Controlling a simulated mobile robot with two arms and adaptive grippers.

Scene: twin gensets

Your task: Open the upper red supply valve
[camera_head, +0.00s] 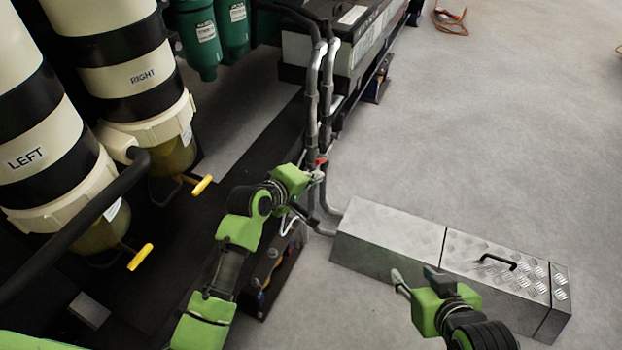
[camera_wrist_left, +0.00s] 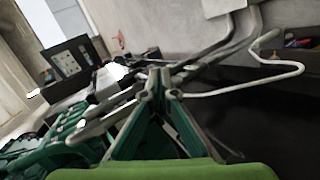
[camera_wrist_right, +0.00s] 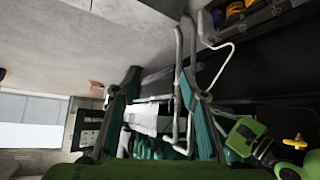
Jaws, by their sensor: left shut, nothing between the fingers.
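A small red valve handle (camera_head: 320,161) sits on the vertical grey pipes in the middle of the head view. Whether a second red valve is below it I cannot tell. My left gripper (camera_head: 315,175) is just beside and below the red handle; contact cannot be made out. In the left wrist view my left gripper (camera_wrist_left: 161,80) has its fingertips together, with nothing between them. No red handle can be made out there. My right gripper (camera_head: 416,276) is apart from the pipes, above the metal box. The right wrist view shows my right gripper (camera_wrist_right: 162,78) with its fingers spread and empty.
A silver tread-plate box (camera_head: 390,243) with a black handle lies on the floor at the right. Two striped filter housings, LEFT (camera_head: 45,150) and RIGHT (camera_head: 125,65), have yellow-handled levers (camera_head: 140,257) below. Green canisters (camera_head: 200,40) hang behind. Floor at the right is open.

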